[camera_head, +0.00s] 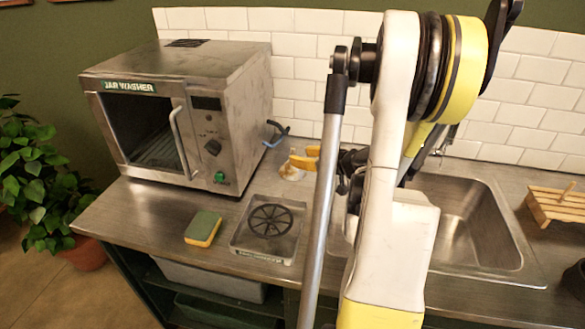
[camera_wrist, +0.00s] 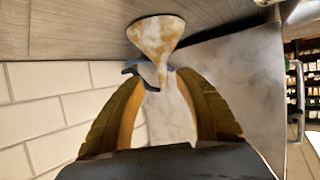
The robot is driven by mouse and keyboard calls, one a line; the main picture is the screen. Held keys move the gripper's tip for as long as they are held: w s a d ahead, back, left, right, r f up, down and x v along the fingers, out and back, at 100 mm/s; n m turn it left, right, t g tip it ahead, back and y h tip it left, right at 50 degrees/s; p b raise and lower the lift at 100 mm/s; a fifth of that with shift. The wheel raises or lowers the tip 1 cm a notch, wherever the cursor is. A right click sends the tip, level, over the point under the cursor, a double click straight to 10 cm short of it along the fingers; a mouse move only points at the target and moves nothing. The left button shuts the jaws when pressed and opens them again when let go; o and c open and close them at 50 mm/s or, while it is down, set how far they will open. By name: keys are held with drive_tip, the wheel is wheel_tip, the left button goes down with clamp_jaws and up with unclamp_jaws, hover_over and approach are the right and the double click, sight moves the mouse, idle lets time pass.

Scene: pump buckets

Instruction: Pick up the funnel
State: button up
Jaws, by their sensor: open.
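The funnel (camera_head: 292,171) is whitish with rusty-brown stains. It stands on the counter just right of the jar washer in the head view, partly hidden by my gripper. In the wrist view the funnel (camera_wrist: 156,37) has its wide mouth on the counter and its narrow spout pointing towards my gripper. My gripper (camera_wrist: 160,84) is open, its two yellow fingers apart, with the spout tip showing between the fingertips. I cannot tell whether a finger touches it. In the head view my gripper (camera_head: 304,159) is at the funnel, mostly behind my arm.
The metal jar washer (camera_head: 190,110) stands left of the funnel. A sponge (camera_head: 203,228) and a shallow tray with a black round grate (camera_head: 271,220) lie in front. A sink (camera_head: 467,225) is to the right, with a wooden rack (camera_head: 560,204) beyond it. A tiled wall (camera_head: 295,75) is behind.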

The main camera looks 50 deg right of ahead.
sight(294, 154)
drive_tip(key=b+x, duration=0.1)
drive_tip(key=x, duration=0.3)
drive_tip(key=shift+w+a, duration=0.15)
drive_tip(key=shift+w, duration=0.1)
drive_tip(key=shift+c, duration=0.5)
clamp_jaws()
drive_tip(key=shift+r, duration=0.2)
